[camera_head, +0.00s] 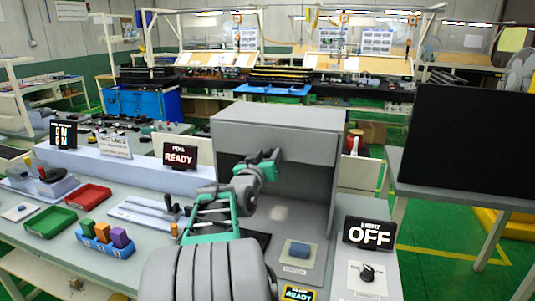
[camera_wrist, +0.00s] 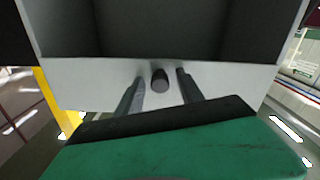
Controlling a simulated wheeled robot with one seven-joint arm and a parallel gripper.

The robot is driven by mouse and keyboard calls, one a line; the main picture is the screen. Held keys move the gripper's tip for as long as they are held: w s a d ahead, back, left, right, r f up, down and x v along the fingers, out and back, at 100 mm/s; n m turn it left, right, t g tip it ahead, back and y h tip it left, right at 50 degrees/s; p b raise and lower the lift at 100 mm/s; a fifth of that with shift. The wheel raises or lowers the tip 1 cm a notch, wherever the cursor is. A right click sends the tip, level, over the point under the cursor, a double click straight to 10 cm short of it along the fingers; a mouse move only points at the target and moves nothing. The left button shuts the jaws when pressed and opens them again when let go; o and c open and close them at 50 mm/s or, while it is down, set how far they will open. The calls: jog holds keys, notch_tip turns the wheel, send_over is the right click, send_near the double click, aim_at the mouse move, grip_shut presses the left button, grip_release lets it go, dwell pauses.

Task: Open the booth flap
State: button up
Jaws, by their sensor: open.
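The grey booth (camera_head: 322,118) stands on the bench at centre. A lighter grey flap panel (camera_head: 310,153) spans the top of its front, with the open interior below it. In the wrist view the flap (camera_wrist: 85,85) carries a small dark round knob (camera_wrist: 160,82). My gripper (camera_head: 271,157) is at the flap's front. In the wrist view my gripper (camera_wrist: 160,84) is open, one finger on each side of the knob, with a visible gap on both sides. The knob is hidden behind my gripper in the head view.
A sign reading OFF (camera_head: 369,233) and a dark rotary knob (camera_head: 367,272) are right of the booth. Green (camera_head: 50,221) and red (camera_head: 88,196) trays lie left. A black panel (camera_head: 467,148) stands right.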

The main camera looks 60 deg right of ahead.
jog(key=shift+c, duration=0.2)
grip_shut()
dwell(1.2)
